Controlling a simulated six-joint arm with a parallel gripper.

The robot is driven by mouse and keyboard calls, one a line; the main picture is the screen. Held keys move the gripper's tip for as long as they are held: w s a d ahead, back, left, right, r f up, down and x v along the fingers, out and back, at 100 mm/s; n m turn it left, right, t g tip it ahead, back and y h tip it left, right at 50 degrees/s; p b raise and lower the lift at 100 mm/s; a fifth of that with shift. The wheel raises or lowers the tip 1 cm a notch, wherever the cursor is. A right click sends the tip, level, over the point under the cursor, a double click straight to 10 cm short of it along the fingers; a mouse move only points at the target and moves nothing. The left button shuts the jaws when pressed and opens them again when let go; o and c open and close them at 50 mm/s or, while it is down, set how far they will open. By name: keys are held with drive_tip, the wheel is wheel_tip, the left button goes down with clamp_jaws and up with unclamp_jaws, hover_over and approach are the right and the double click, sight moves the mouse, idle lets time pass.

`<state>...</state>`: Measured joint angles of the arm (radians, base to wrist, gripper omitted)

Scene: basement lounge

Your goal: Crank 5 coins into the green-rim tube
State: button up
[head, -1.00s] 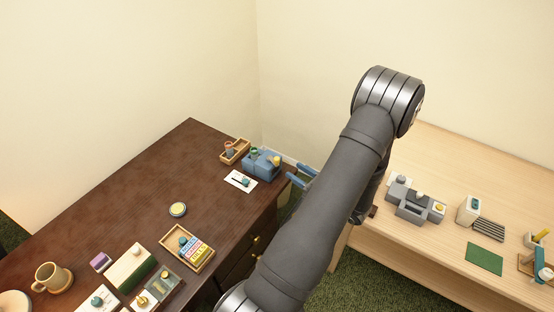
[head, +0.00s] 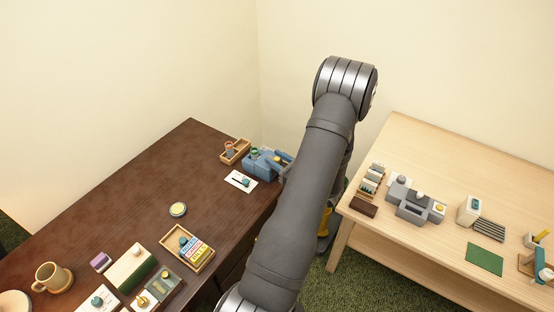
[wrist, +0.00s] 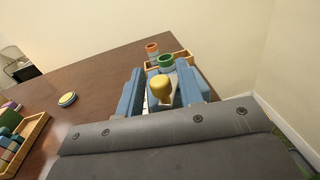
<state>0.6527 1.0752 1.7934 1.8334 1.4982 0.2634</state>
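A blue coin device (head: 256,168) stands near the right end of the dark desk. The green-rim tube (wrist: 166,62) is upright at it, and its rim also shows small in the head view (head: 254,152). A yellow knob (wrist: 161,86), probably the crank's handle, is nearer the wrist camera. My gripper (wrist: 160,73) is open, with blue fingers left and right of the knob in the picture. I cannot tell whether they touch it. In the head view my gripper is beside the device's right end, partly hidden by my arm. Coins inside the tube cannot be seen.
An orange-rim tube (wrist: 152,47) stands in a wooden tray (head: 242,145) behind the device. A white card (head: 236,184) lies in front. A yellow-topped disc (head: 178,209) and a wooden box of colored blocks (head: 174,232) are farther left. The desk between is clear. A light table (head: 400,135) holds grey devices.

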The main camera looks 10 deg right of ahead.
clamp_jaws()
drive_tip(key=shift+d+y, duration=0.15)
drive_tip(key=shift+y, duration=0.15)
drive_tip(key=shift+w+d+n+g+y, duration=0.1)
drive_tip(key=shift+d+n+g+y, duration=0.05)
drive_tip(key=shift+n+g+y, duration=0.4)
drive_tip(key=shift+w+d+n+g+y, duration=0.1)
drive_tip(key=shift+d+n+g+y, duration=0.05)
drive_tip(key=shift+n+g+y, duration=0.4)
drive_tip(key=n+g+y, duration=0.1)
drive_tip(key=n+g, duration=0.1)
drive_tip(key=g, duration=0.2)
drive_tip(key=w+d+n+g+y, duration=0.1)
drive_tip(key=n+g+y, duration=0.1)
drive_tip(key=n+g, duration=0.1)
drive_tip(key=w+n+g+y, duration=0.1)
drive_tip(key=n+g, duration=0.2)
drive_tip(key=g, duration=0.1)
drive_tip(key=shift+w+d+g, duration=0.2)
drive_tip(key=shift+d+g, duration=0.1)
drive_tip(key=shift+d, duration=0.05)
drive_tip(key=shift+g, duration=0.3)
